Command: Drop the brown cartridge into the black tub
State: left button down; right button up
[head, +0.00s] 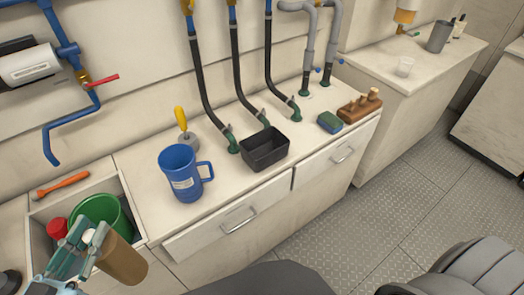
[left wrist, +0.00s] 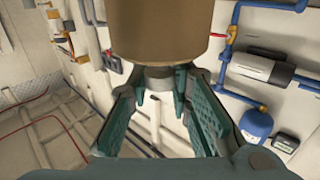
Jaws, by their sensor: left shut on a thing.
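The brown cartridge (head: 122,262) is held by my left gripper (head: 94,238) at the lower left of the head view, in front of the sink-like bin and above the floor side of the counter. In the left wrist view the teal fingers (left wrist: 158,100) close around the narrow grey neck of the cartridge (left wrist: 165,32). The black tub (head: 265,160) stands on the counter to the right, apart from the gripper, and looks empty. My right gripper is not in view.
A blue mug (head: 180,178) and a yellow-handled tool (head: 181,120) stand left of the tub. A blue-green sponge (head: 329,122) and a brown block (head: 359,107) lie right. Hoses (head: 240,70) rise behind. The bin (head: 40,222) holds a green bucket (head: 100,210) and red item.

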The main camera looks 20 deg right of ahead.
aim_at(265, 149)
jog(key=k, duration=1.15)
jog(key=z, duration=1.1)
jog(key=i, duration=1.1)
jog(key=z, duration=0.3)
